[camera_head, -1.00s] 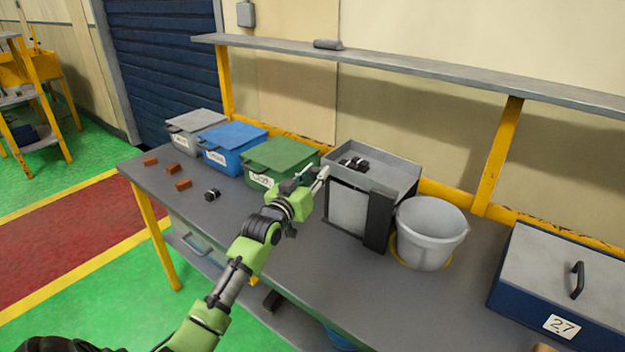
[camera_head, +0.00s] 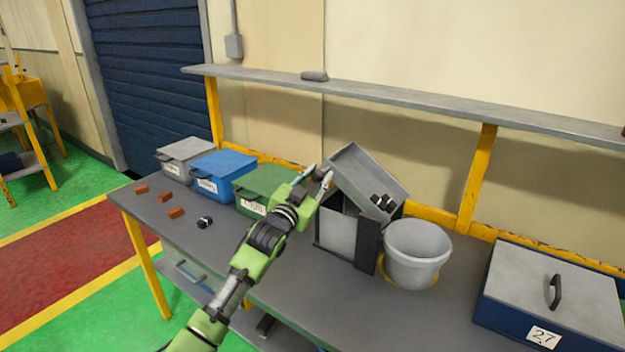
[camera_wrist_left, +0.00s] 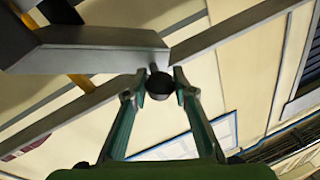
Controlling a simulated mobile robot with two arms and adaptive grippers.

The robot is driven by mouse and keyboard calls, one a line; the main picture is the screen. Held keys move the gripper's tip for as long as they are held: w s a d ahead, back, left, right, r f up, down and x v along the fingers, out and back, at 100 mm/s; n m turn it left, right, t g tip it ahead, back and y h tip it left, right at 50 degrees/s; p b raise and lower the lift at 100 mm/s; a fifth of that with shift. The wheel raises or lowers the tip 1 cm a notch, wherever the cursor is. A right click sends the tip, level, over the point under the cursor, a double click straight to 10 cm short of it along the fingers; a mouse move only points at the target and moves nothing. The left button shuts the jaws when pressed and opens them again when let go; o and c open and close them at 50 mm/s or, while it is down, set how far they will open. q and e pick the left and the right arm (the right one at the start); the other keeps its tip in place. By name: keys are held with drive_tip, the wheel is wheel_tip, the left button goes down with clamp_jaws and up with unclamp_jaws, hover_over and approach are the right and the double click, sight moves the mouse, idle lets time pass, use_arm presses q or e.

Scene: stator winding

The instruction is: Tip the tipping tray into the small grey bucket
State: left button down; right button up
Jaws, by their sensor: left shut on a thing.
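The grey tipping tray (camera_head: 362,170) sits on its stand (camera_head: 340,232). It is tilted, its left end raised and its right end low toward the bucket. Dark parts (camera_head: 383,202) lie at its low end. The small grey bucket (camera_head: 416,250) stands upright just right of the stand. My left gripper (camera_head: 318,174) is at the tray's raised left end. In the left wrist view its fingers (camera_wrist_left: 160,80) are shut on a dark round knob, the tray's handle, with the tray wall (camera_wrist_left: 90,52) beyond. My right gripper is not in view.
Grey (camera_head: 184,158), blue (camera_head: 222,172) and green (camera_head: 268,182) lidded bins stand to the left. Several brown blocks (camera_head: 176,212) and a black part (camera_head: 205,222) lie in front of them. A blue box with a grey lid (camera_head: 550,290) stands at right. A shelf (camera_head: 400,95) runs above.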

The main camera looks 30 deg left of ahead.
use_arm(q)
drive_tip(key=d+r+m+h+p, duration=0.1)
drive_tip(key=d+r+m+p, duration=0.1)
drive_tip(key=d+r+m, duration=0.4)
drive_tip(key=shift+s+d+r+t+p, duration=0.15)
drive_tip(key=shift+s+d+t+p, duration=0.2)
drive_tip(key=shift+d, duration=0.25)
idle(0.5)
drive_tip(key=c, duration=2)
unclamp_jaws()
drive_tip(key=o, duration=0.3)
drive_tip(key=shift+w+d, duration=0.1)
drive_tip(key=shift+d, duration=0.05)
